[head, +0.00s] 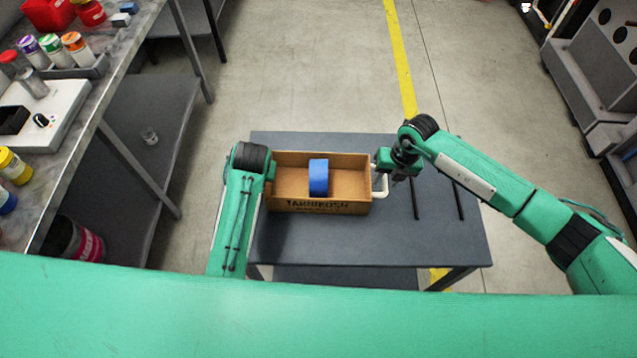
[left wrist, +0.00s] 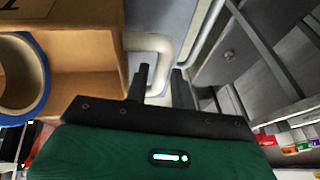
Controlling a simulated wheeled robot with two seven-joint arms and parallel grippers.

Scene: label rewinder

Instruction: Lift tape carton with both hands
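The tape carton (head: 290,205) is an open brown cardboard box on the grey table, with one blue tape roll (head: 318,178) standing inside. The roll also shows in the left wrist view (left wrist: 38,80). A white handle (head: 380,186) sticks out of the carton's right side. Another white handle (left wrist: 160,45) shows in the left wrist view. My left gripper (left wrist: 162,88) is open, its fingers on either side of that handle; in the head view my arm hides it. My right gripper (head: 390,172) is at the right handle; its finger gap is too small to make out.
The grey table (head: 430,235) has bare room to the right of the carton, with two dark slots. A workbench (head: 105,75) with bottles and a device stands at the left. A grey machine (head: 595,90) stands at the far right.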

